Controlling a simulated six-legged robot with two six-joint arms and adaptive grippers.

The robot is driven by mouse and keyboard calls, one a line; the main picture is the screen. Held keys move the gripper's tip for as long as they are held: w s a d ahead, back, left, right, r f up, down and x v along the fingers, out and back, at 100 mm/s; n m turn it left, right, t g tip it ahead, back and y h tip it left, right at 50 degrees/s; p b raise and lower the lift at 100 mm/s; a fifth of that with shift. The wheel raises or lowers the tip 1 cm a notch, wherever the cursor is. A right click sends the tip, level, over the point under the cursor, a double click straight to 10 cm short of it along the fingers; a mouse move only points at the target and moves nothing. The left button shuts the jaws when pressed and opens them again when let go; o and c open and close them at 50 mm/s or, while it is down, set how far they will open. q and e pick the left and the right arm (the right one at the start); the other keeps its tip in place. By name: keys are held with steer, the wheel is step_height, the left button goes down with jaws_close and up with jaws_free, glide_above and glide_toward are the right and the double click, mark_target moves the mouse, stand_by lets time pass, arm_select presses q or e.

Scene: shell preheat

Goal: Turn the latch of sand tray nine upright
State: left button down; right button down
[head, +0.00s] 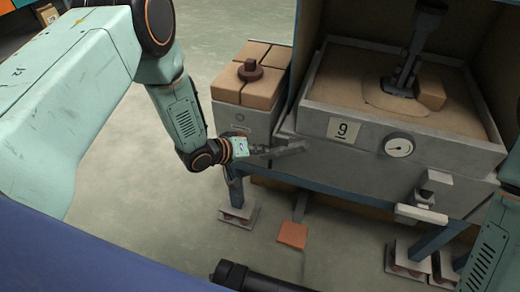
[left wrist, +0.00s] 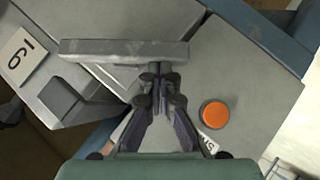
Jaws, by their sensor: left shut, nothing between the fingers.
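Sand tray nine (head: 325,90) is a grey box of sand with a "9" plate (head: 342,130) on its front; the plate also shows in the left wrist view (left wrist: 20,56). Its latch is a grey bar (head: 290,148) at the tray's left front corner, lying nearly level in the head view. In the left wrist view the bar (left wrist: 100,49) crosses just beyond my fingertips. My left gripper (head: 260,152) is shut and empty at the bar; its fingertips (left wrist: 160,72) overlap the bar's edge, and I cannot tell whether they touch. My right gripper is not in view.
A round gauge (head: 398,146) and a pale block fitting (head: 424,205) are on the tray's front. A dark tool (head: 405,70) stands in the sand. A brick-topped cabinet (head: 240,115) stands left. An orange button (left wrist: 215,115) is beside my left gripper. An orange tile (head: 292,235) lies on the floor.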

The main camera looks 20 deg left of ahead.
arm_select(q)
steer(key=shift+f, duration=0.15)
steer(key=f+n+h+b, duration=0.2)
steer(key=b, duration=0.1)
steer(key=shift+d+f+t+h+b, duration=0.2)
steer(key=shift+f+t+h+b, duration=0.1)
steer(key=shift+h, duration=0.1)
steer(key=shift+s+d+f+b, duration=0.1)
steer(key=shift+d+f+b, duration=0.2)
steer(key=shift+d+f, duration=0.55)
steer(key=shift+f, duration=0.2)
steer(key=shift+a, duration=0.1)
stand_by(0.3)
